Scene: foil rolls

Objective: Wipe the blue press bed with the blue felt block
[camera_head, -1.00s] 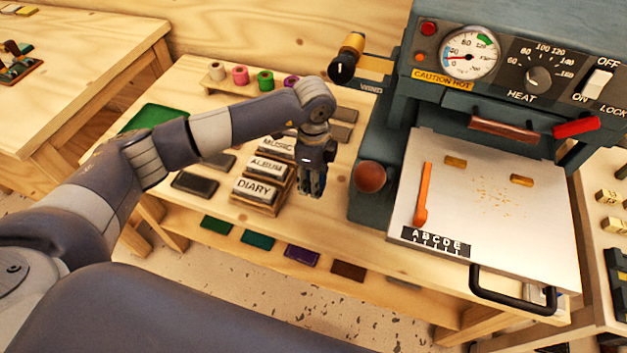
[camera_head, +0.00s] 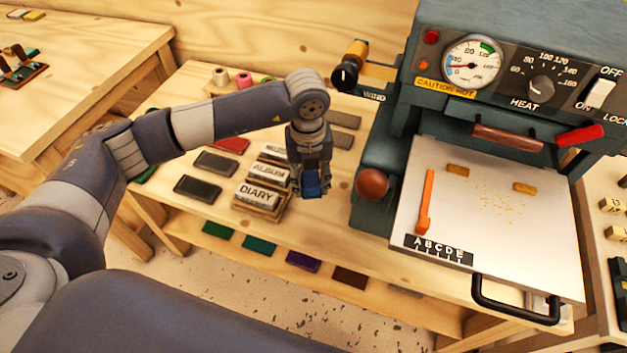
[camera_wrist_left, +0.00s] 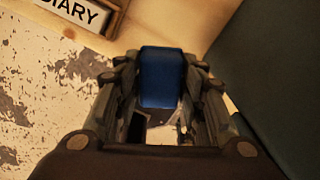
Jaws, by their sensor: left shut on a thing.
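My left gripper (camera_head: 311,188) is shut on the blue felt block (camera_head: 311,184) and holds it over the table, between the DIARY box and the press. The block also shows in the left wrist view (camera_wrist_left: 161,78), between the fingers. The press bed (camera_head: 515,235) is a pale metal plate with a black front handle, right of the gripper and apart from it; its top does not look blue. Golden crumbs (camera_head: 497,207) lie scattered on its middle. My right gripper is not in view.
The teal press (camera_head: 375,150) with a gauge and a brown knob (camera_head: 371,183) stands right of the gripper. An orange bar (camera_head: 426,202), two brass pieces (camera_head: 458,169) and an ABCDE strip (camera_head: 438,249) are on the bed. Labelled boxes (camera_head: 258,196) and dark pads stand left.

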